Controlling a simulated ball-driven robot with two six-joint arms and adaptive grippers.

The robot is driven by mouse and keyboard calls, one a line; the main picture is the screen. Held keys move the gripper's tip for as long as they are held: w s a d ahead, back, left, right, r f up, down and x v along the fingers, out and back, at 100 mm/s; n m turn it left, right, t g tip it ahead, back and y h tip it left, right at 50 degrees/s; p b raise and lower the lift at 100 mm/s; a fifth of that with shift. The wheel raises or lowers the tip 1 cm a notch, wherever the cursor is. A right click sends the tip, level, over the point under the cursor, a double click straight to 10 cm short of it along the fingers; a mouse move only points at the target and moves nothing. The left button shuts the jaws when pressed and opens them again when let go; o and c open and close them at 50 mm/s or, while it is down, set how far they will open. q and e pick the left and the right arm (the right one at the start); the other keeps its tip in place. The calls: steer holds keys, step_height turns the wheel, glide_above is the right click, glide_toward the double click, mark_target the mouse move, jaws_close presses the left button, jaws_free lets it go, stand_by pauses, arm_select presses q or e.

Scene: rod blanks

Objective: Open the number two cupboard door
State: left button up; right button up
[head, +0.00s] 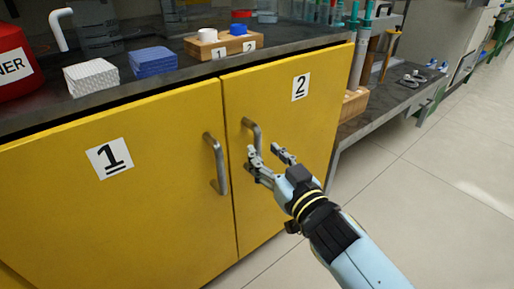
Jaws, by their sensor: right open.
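The number two cupboard door (310,130) is yellow with a white label "2" and is shut. Its grey bar handle (256,130) stands upright near the door's left edge. My right gripper (268,150) is open, with its fingertips at the lower part of this handle in the picture. One finger overlaps the handle's lower end, and I cannot tell whether it touches. The number one door (150,215), with a label "1" and its own handle (216,165), is shut to the left. My left gripper is not in view.
The dark worktop (200,68) above holds a red container (14,65), white and blue stacks and a wooden block (222,47) with two caps. A low shelf (385,100) with tools stands at the right. The floor (440,190) at right is clear.

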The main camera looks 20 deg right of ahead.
mark_target(260, 148)
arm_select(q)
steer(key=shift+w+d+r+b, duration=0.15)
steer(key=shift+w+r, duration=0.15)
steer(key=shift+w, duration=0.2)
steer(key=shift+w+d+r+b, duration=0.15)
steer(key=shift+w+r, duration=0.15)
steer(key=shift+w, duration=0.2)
arm_select(e)
steer(key=shift+w+a, duration=0.15)
steer(key=shift+w, duration=0.9)
steer(key=shift+w+a, duration=0.15)
steer(key=shift+w, duration=0.9)
jaws_close()
